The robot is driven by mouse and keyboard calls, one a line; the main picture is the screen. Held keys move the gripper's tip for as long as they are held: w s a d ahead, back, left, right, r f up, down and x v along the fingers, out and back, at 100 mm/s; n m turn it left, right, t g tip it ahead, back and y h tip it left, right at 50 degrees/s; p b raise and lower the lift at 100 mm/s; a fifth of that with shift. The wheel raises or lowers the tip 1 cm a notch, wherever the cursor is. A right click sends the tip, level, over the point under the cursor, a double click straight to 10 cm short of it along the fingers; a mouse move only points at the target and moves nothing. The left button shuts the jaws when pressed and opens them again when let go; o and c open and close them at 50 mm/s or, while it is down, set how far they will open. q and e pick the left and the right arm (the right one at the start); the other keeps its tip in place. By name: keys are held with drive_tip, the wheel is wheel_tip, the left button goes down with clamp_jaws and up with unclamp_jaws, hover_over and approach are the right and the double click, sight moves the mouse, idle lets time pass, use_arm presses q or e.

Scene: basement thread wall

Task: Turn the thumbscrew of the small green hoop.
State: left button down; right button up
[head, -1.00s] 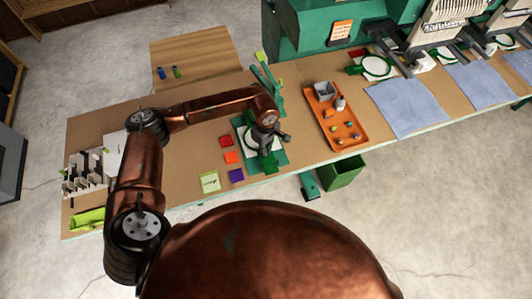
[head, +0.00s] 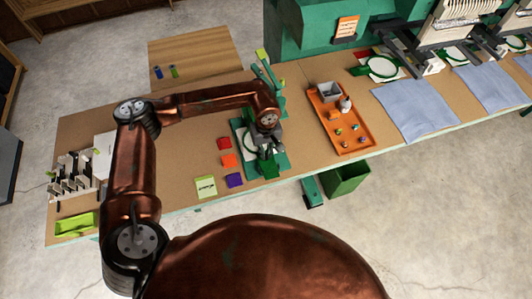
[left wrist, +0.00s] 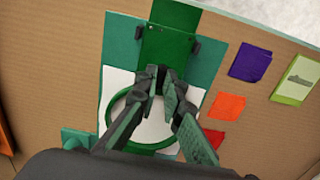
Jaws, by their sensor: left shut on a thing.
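The small green hoop (left wrist: 116,110) lies on white cloth on a green board (left wrist: 119,59). In the head view its pale cloth (head: 249,136) shows left of my gripper. My left gripper (left wrist: 163,76) points down at the hoop's rim, beside a dark green block (left wrist: 166,45). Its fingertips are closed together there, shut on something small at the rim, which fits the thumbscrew. The fingers hide the thumbscrew itself. In the head view my left gripper (head: 267,155) is over the board's near part. My right gripper is not in view.
Red, orange and purple patches (head: 235,180) and a yellow-green card (head: 205,187) lie left of the board. An orange tray (head: 352,146) with small items stands to the right. A slotted rack (head: 75,180) is at the far left. A green bin (head: 346,181) stands below the table edge.

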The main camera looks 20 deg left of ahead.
sight(266, 155)
use_arm(q)
drive_tip(key=c, duration=2)
unclamp_jaws()
drive_tip(key=shift+c, duration=0.2)
wheel_tip(266, 155, up, 12)
